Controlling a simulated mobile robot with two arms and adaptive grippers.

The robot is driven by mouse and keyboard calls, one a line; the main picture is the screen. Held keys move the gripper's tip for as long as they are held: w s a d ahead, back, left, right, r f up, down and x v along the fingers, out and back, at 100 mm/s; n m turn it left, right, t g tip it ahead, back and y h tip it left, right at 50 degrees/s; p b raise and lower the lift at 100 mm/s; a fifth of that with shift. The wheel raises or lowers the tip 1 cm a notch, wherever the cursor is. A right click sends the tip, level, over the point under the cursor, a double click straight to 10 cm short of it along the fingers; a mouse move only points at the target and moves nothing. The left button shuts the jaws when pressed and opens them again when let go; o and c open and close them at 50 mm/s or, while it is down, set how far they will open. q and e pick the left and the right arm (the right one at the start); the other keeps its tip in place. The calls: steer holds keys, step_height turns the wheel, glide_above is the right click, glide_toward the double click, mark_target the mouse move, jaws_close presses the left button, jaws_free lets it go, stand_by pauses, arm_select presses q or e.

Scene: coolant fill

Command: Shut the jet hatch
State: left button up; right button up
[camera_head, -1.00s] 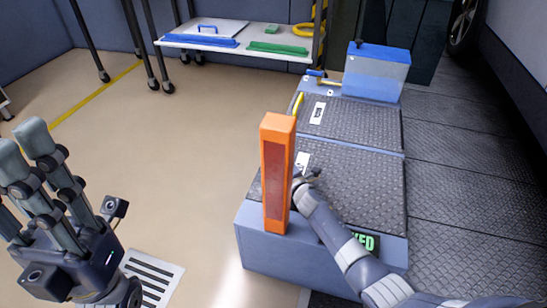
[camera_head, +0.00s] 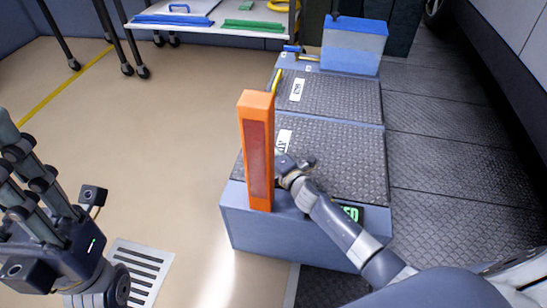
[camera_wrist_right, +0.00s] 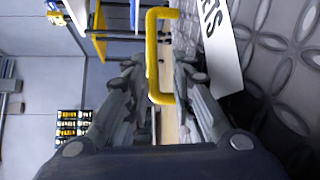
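Two dark tread-plate lids lie flat, as far as I can tell, on a blue-grey cabinet (camera_head: 275,238). The near lid (camera_head: 345,165) has a white label, partly hidden by an orange post (camera_head: 257,150). In the right wrist view a label (camera_wrist_right: 222,45) ending in "ETS" lies beside a yellow handle (camera_wrist_right: 172,55). My right gripper (camera_wrist_right: 152,72) is open, with its fingers on either side of this handle; contact is unclear. In the head view my right gripper (camera_head: 293,165) is low over the near lid beside the post. My left gripper (camera_head: 18,155) is open and empty at the left edge.
The far lid (camera_head: 335,95) has its own yellow handle (camera_head: 275,82). A clear tank with a blue top (camera_head: 354,45) stands behind it. A lit green sign (camera_head: 350,213) is partly hidden by my right arm. A cart (camera_head: 207,27) stands at the back. The left floor is mostly clear.

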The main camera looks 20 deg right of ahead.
steer(key=shift+v, duration=2.75)
steer(key=shift+r, duration=0.15)
